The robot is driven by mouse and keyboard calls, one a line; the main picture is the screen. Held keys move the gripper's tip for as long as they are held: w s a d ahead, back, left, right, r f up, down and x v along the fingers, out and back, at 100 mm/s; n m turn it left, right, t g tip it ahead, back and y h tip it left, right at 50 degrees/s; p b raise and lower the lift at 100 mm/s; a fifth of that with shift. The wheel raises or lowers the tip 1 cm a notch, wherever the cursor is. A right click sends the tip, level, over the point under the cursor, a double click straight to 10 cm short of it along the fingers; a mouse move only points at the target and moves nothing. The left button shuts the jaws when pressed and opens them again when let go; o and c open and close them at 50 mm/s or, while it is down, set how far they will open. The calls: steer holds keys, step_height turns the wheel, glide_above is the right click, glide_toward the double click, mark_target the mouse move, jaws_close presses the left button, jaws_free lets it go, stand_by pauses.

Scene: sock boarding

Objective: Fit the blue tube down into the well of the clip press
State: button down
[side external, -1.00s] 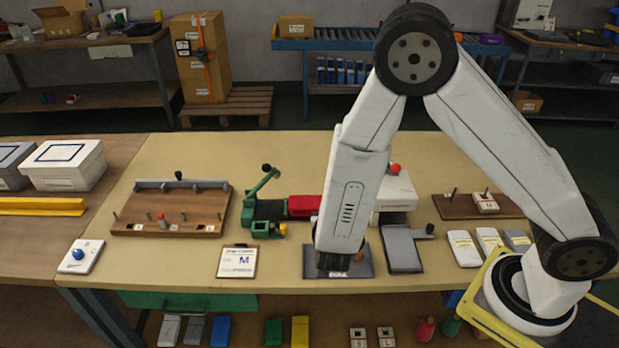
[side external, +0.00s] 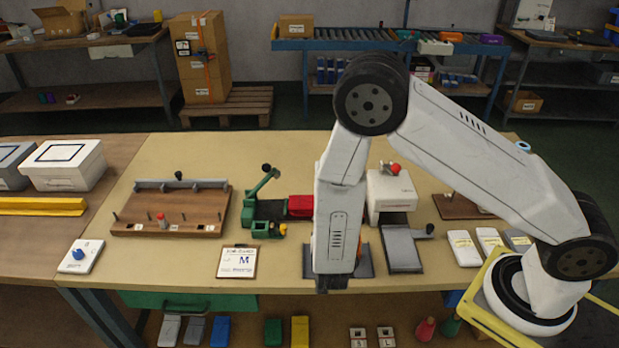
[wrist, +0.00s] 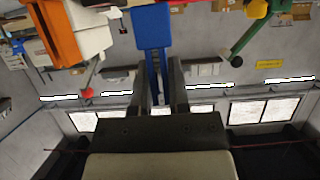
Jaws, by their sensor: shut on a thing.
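A blue tube (wrist: 152,30) stands out beyond my gripper (wrist: 161,62) in the wrist view, held between the two dark fingers. In the side view the arm hides the tube, and only the dark end of my gripper (side external: 333,283) shows near the table's front edge. A green lever device (side external: 264,210), which looks like the clip press, stands left of the arm with a red block (side external: 300,206) at its right. Its green lever (wrist: 250,38) shows at the upper right of the wrist view. Its well cannot be made out.
A white machine with a red knob (side external: 390,190) and a grey plate (side external: 402,250) stand right of the arm. An orange thing (wrist: 55,30) shows at upper left in the wrist view.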

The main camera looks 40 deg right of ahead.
steer(key=shift+f, duration=1.9)
steer(key=shift+f, duration=0.2)
steer(key=c, duration=0.6)
jaws_free()
steer(key=shift+s+a+r, duration=0.1)
steer(key=shift+v, duration=3.75)
steer(key=shift+w+a, duration=0.15)
steer(key=shift+w, duration=0.1)
